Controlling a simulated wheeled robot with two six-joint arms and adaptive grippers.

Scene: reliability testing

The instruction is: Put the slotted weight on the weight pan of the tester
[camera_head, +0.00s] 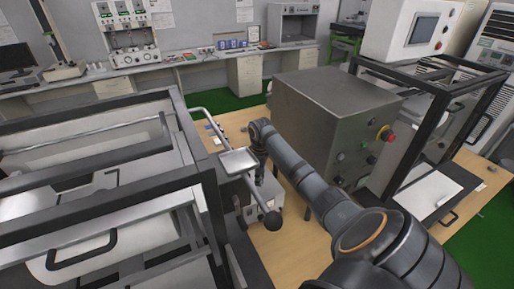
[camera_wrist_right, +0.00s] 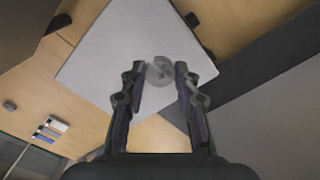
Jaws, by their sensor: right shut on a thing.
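The slotted weight (camera_wrist_right: 160,71) is a small grey disc with a slot, held between the fingertips of my right gripper (camera_wrist_right: 159,68) in the right wrist view. The weight pan (camera_wrist_right: 105,62) is a light grey square plate behind the weight there; I cannot tell whether the weight touches it. In the head view the pan (camera_head: 237,161) sits on the tester (camera_head: 265,196), and my right gripper (camera_head: 258,172) is right beside the pan's right edge. The weight cannot be made out in the head view. My left gripper is not in view.
A lever with a black ball knob (camera_head: 272,221) sticks out at the tester's front. A large metal box (camera_head: 320,115) stands close to the right. A dark-framed machine (camera_head: 190,170) stands close on the left. Bare wooden table (camera_head: 285,240) shows in front.

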